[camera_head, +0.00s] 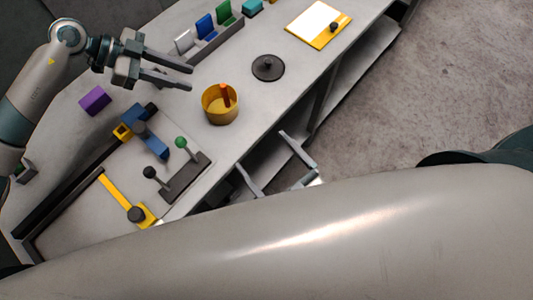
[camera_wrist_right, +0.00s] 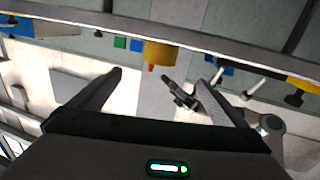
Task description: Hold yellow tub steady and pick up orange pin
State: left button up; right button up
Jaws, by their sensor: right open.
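The yellow tub (camera_head: 210,112) stands upright on the grey worktop near its front edge. The orange pin (camera_head: 225,93) stands inside it, leaning slightly, its top above the rim. My left gripper (camera_head: 191,79) is open and empty, up and left of the tub, fingers pointing right and apart from it. My right gripper (camera_head: 260,149) is open and empty at the table's front edge, below and right of the tub. In the right wrist view the tub (camera_wrist_right: 160,54) and pin (camera_wrist_right: 151,67) appear upside down, beyond the open fingers (camera_wrist_right: 158,76).
A dark round lid (camera_head: 268,68) lies right of the tub. A purple block (camera_head: 95,100) is at left. A fixture with a blue clamp (camera_head: 151,132) and a green-knobbed lever (camera_head: 181,142) stands below left. A rack of coloured plates (camera_head: 206,29) is at the back.

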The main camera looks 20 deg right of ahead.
aim_at(230, 113)
jog(key=shift+w, duration=0.15)
jog(key=x, duration=1.7)
jog(key=shift+a, duration=0.15)
